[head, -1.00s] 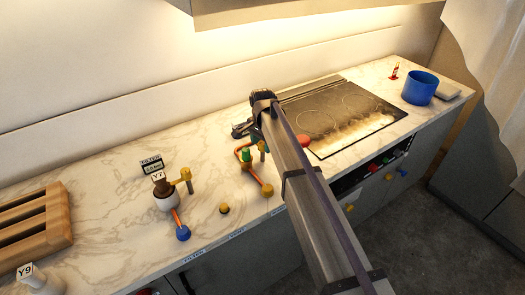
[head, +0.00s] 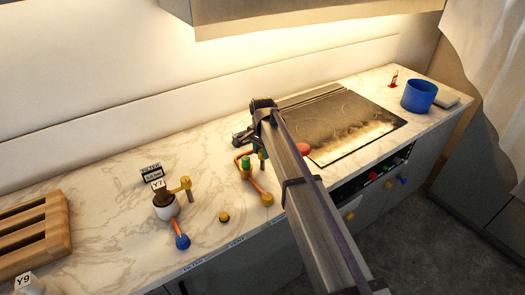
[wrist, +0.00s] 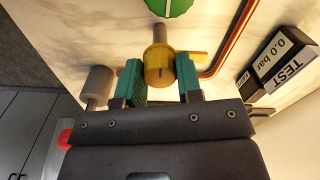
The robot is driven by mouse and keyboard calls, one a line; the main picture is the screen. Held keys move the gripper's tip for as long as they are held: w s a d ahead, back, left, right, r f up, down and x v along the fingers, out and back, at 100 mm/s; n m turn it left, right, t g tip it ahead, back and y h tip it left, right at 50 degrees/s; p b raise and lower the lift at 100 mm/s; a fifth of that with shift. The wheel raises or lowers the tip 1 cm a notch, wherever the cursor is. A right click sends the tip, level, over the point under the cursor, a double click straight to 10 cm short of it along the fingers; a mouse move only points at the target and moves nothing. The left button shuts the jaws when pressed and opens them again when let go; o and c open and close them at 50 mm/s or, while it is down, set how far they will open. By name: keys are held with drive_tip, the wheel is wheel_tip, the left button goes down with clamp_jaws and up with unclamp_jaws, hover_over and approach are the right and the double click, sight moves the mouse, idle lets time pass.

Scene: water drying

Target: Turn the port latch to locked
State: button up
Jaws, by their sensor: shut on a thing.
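In the wrist view, a yellow round knob (wrist: 158,72) with a side bar (wrist: 197,56) sits between the two teal fingers of my gripper (wrist: 159,66). It looks like the port latch. The fingers are shut on it, one on each side. A green cap (wrist: 168,6) with a white mark lies just beyond it. A display (wrist: 283,58) reading 0.0 bar, with a TEST label, stands to the right. In the head view, my arm largely hides the gripper and the knob; the green cap (head: 246,162) shows beside them. No locked marking is legible.
An orange pipe (wrist: 232,38) runs close to the right of the knob, and a grey cylinder (wrist: 97,86) stands at the left. In the head view, the Y7 bottle (head: 164,206) stands left, the wooden rack (head: 35,235) farther left, and the cooktop (head: 340,125) and blue pot (head: 419,96) right.

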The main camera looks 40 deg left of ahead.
drive_tip(key=n, duration=0.8)
drive_tip(key=shift+n, duration=0.3)
drive_tip(key=n, duration=0.4)
drive_tip(key=shift+n, duration=0.3)
drive_tip(key=n, duration=0.4)
drive_tip(key=shift+n, duration=0.3)
drive_tip(key=o, duration=0.9)
